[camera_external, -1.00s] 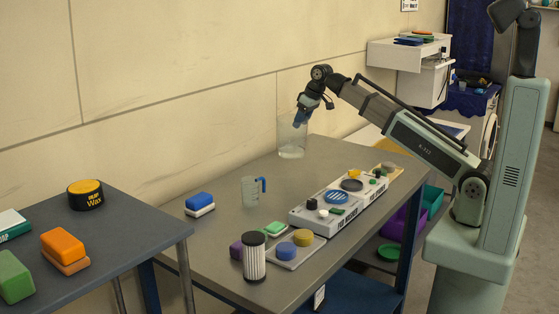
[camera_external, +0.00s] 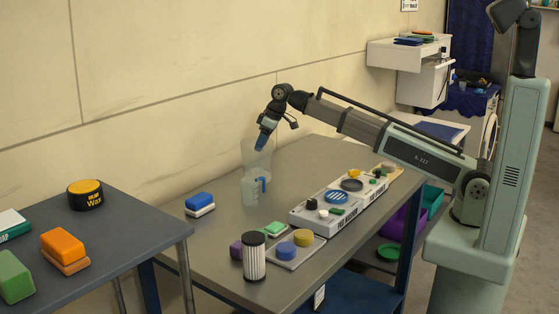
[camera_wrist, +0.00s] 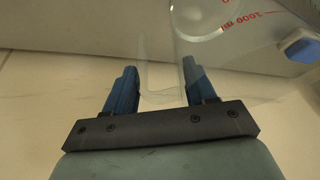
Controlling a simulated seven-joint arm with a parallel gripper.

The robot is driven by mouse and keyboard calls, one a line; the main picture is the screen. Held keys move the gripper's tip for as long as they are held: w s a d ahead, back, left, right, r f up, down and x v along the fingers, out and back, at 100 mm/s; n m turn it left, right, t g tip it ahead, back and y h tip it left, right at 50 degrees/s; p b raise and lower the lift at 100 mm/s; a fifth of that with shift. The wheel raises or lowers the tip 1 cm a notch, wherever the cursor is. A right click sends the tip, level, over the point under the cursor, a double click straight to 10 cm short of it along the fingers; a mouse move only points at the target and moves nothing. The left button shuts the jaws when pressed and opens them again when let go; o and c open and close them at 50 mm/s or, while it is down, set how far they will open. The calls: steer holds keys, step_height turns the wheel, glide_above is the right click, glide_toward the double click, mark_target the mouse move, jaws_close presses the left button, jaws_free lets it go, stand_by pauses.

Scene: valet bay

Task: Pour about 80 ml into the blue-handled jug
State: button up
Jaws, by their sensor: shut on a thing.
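The blue-handled jug (camera_external: 250,193) is small, clear and upright on the grey table, its handle on the right side. My gripper (camera_external: 262,146) is shut on a larger clear pitcher (camera_external: 255,160), which is just behind and above the jug and overlaps it in the picture. Its exact tilt and any liquid in it are hard to make out. In the wrist view my blue fingers (camera_wrist: 160,85) flank a clear part of the pitcher (camera_wrist: 208,30). A red marking reading 1000 ml and a blue block show at the right there.
A blue-and-white sponge block (camera_external: 200,203) stands left of the jug. A white console (camera_external: 338,207) with knobs lies to the right. A black-and-white cylinder (camera_external: 254,257) and a tray with round pads (camera_external: 298,249) are in front. The table's back right is clear.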

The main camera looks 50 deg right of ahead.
steer(key=shift+s+a+r, duration=0.1)
steer(key=shift+r, duration=0.05)
steer(key=s+a+r+n+t+h, duration=0.2)
steer(key=s+a+r+t+h, duration=0.4)
steer(key=a+r+h, duration=0.2)
steer(key=shift+a+r+n+t+h, duration=0.3)
steer(key=shift+a+h, duration=0.3)
steer(key=shift+a, duration=0.6)
steer(key=shift+s+a+r+t+h+p, duration=0.3)
steer(key=shift+a+r+h, duration=0.1)
steer(key=shift+a, duration=0.1)
steer(key=shift+s+a+r+t+h+p, duration=0.15)
steer(key=shift+s+a+r+t+h, duration=0.15)
steer(key=shift+a+h, duration=0.15)
stand_by(1.4)
steer(key=shift+s+a+r+n+t+h+p, duration=0.2)
steer(key=shift+s+a+t+p, duration=0.1)
steer(key=shift+a, duration=0.25)
steer(key=shift+s+a+r+n+t+h+p, duration=0.2)
steer(key=shift+s+a+p, duration=0.1)
steer(key=shift+a, duration=0.2)
stand_by(1.9)
